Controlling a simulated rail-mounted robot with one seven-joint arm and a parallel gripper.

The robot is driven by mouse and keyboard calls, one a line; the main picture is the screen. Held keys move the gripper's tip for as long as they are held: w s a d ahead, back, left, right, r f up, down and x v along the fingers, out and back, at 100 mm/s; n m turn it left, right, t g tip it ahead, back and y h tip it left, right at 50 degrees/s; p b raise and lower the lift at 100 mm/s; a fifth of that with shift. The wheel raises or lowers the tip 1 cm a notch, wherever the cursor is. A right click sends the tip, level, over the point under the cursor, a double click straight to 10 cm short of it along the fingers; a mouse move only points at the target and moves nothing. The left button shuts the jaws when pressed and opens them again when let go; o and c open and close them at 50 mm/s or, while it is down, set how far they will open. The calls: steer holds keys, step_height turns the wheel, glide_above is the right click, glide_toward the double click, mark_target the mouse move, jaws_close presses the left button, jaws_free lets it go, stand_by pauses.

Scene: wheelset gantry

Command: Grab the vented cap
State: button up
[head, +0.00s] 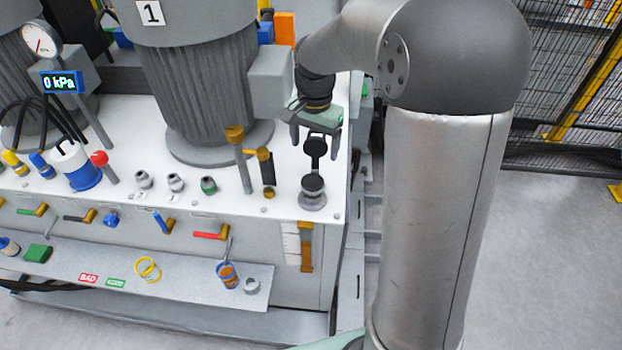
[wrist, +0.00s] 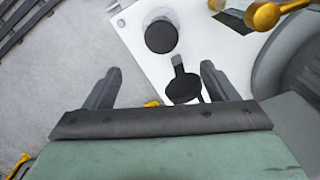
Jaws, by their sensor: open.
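My gripper (head: 315,145) is open and empty above the right end of the white deck, fingers pointing down. In the wrist view its fingers (wrist: 160,72) stand wide apart. A flat black disc with a narrow tab (head: 316,148) shows between them; it also shows in the wrist view (wrist: 183,88), nearer the right finger. In front of it stands a short grey cylinder with a round black top (head: 313,185), seen beyond the fingertips in the wrist view (wrist: 161,37). I cannot tell which of these black parts is the vented cap. No contact with the fingers shows.
A yellow-brass valve handle (head: 238,145) and post stand just left. A large grey ribbed motor (head: 200,95) rises behind them. Several small fittings (head: 175,183) line the white deck (head: 120,125). A lower shelf (head: 190,285) holds loose parts. Open floor and mesh fence lie right.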

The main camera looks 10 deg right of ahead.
mark_target(312, 180)
step_height(312, 180, down, 9)
steer(key=shift+r+p, duration=0.15)
steer(key=shift+p, duration=0.25)
steer(key=shift+a+f+p, duration=0.2)
steer(key=shift+f+p, duration=0.4)
steer(key=shift+f, duration=2.1)
steer(key=c, duration=1.1)
steer(key=shift+c, duration=0.2)
steer(key=shift+r, duration=0.15)
